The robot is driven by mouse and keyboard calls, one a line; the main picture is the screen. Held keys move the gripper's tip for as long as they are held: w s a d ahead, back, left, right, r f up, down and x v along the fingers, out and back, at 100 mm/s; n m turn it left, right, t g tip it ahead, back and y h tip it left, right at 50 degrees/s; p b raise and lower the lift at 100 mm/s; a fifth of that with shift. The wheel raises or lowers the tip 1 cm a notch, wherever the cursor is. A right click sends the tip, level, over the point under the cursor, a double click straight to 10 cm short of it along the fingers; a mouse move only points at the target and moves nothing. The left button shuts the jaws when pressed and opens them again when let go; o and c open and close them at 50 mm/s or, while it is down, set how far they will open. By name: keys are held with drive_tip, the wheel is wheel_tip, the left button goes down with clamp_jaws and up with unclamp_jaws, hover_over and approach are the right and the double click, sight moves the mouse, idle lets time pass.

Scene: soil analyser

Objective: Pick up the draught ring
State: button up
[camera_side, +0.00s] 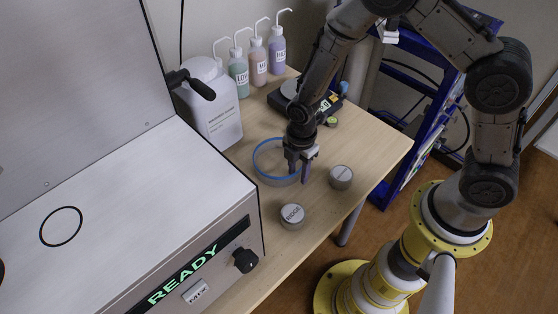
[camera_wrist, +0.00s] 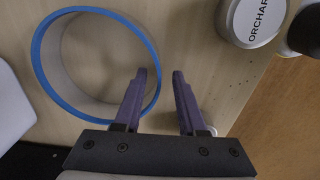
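The draught ring (camera_side: 275,180) is a wide, short ring with a pale wall and a blue rim, standing on the wooden table. It also shows at the upper left of the wrist view (camera_wrist: 37,55). My gripper (camera_side: 298,172) points down at the ring's right side. In the wrist view my gripper (camera_wrist: 159,72) is open, with two purple fingers apart. The left finger overlaps the inside of the ring and the right finger is outside it, with the ring's right wall between them in the picture. I cannot tell whether either finger touches the wall.
One lidded tin (camera_side: 341,177) stands right of the ring, another (camera_side: 292,216) in front. A tin marked ORCHARD (camera_wrist: 255,20) shows in the wrist view. A white jug (camera_side: 212,110), several wash bottles (camera_side: 258,62) and a dark scale (camera_side: 275,98) stand behind. The analyser (camera_side: 130,225) is left.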

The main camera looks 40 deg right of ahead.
clamp_jaws()
idle(1.3)
